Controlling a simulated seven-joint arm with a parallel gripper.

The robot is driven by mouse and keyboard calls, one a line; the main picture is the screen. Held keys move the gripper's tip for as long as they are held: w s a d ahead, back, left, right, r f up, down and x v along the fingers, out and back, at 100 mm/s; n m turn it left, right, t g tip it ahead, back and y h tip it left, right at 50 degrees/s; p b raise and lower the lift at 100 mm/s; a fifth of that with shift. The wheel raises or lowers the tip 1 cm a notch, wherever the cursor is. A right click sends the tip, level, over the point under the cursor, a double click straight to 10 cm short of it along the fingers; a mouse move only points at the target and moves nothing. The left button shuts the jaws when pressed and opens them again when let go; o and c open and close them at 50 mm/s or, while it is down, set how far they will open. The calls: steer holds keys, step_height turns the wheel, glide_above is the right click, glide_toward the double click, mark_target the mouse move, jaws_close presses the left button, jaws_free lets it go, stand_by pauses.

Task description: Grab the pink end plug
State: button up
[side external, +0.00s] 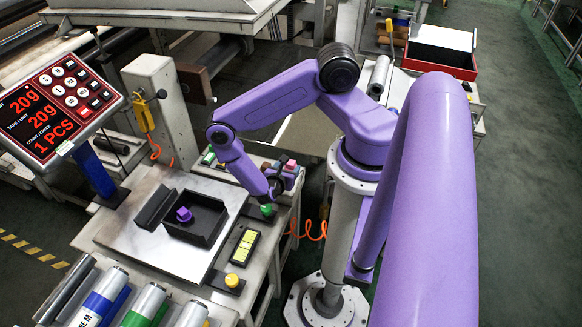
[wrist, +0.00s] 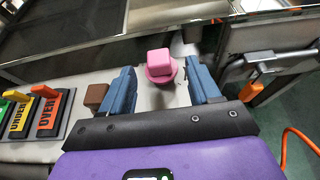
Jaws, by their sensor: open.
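The pink end plug (wrist: 159,64) has a square block on a round flange. In the wrist view it stands on the light bench top, between and a little beyond the two blue fingers of my gripper (wrist: 158,88). The fingers are open, with clear space on both sides of the plug and no contact visible. In the side view a small pink piece (side external: 291,165) shows at the right end of the bench, beside my gripper (side external: 275,188), partly hidden by it.
A brown block (wrist: 95,96) sits just left of the left finger. An orange OVER switch (wrist: 46,112) and a yellow UNDER switch (wrist: 19,116) stand further left. A metal latch (wrist: 255,66) is at the right. A black tray (side external: 208,220) with a purple plug (side external: 184,215) rests on the scale plate.

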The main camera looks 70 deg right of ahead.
mark_target(290, 165)
steer(key=shift+x, duration=1.9)
steer(key=shift+r, duration=0.1)
steer(key=c, duration=1)
steer(key=shift+r, duration=0.7)
steer(key=s+a+r, duration=0.3)
steer(key=r, duration=0.1)
steer(key=s+a+r, duration=0.6)
steer(key=r, duration=0.1)
steer(key=shift+s+a+r, duration=0.3)
steer(key=shift+s+a, duration=0.1)
